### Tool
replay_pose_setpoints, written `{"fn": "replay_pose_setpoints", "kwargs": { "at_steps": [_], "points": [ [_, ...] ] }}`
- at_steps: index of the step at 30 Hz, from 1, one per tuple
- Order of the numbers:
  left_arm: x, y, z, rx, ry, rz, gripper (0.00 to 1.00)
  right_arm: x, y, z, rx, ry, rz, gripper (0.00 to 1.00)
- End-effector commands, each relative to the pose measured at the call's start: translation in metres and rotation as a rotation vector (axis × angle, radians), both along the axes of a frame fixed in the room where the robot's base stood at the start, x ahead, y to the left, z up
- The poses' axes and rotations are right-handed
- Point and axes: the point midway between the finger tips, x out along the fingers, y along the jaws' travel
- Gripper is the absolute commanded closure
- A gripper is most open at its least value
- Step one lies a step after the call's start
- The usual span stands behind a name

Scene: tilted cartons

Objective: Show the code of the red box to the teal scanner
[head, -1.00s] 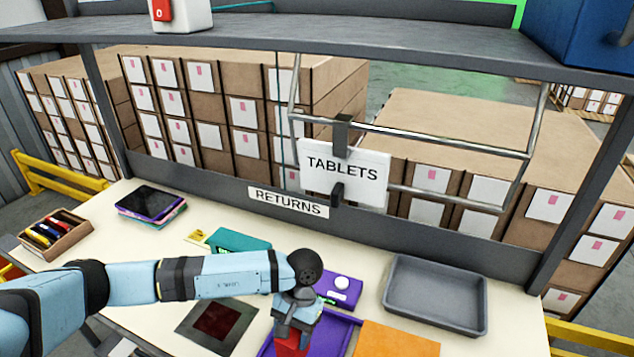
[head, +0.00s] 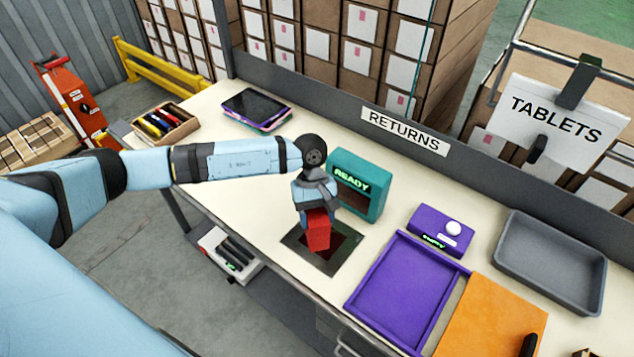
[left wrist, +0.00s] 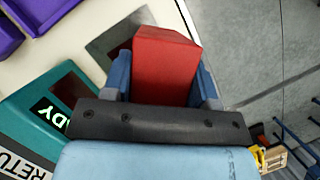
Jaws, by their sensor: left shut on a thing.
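The red box (head: 317,230) is held by my left gripper (head: 316,208), above the dark glass plate (head: 300,240) set in the table. In the left wrist view the red box (left wrist: 165,65) sits between the two blue fingers of my left gripper (left wrist: 163,80). No code shows on the faces in view. The teal scanner (head: 370,205) stands just behind and right of the box, with a dark window and a green READY display. It also shows in the left wrist view (left wrist: 30,125). My right gripper is not in view.
A purple tray (head: 372,318), a purple device with a white button (head: 440,230), an orange mat (head: 480,325) and a grey tray (head: 510,265) lie to the right. Tablets (head: 255,107) and a box of pens (head: 165,125) are at the left. The table between them is clear.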

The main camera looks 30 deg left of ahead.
Motion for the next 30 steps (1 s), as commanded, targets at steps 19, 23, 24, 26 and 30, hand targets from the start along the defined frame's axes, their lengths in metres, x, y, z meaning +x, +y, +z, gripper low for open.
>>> {"fn": "replay_pose_setpoints", "kwargs": {
  "at_steps": [19,23,24,26,30],
  "points": [
    [0.066,0.015,0.023,0.002,0.005,0.977,0.75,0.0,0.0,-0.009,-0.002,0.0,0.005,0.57],
    [0.066,0.015,0.014,0.001,0.006,0.976,0.75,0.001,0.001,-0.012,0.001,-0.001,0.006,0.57],
    [0.066,0.015,0.01,0.002,0.006,0.974,0.75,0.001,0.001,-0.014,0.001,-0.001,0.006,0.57],
    [0.066,0.015,0.003,0.002,0.006,0.974,0.75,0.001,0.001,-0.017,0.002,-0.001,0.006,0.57],
    [0.066,0.015,-0.015,0.002,0.007,0.975,0.75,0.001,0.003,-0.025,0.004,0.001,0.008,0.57]
  ]
}}
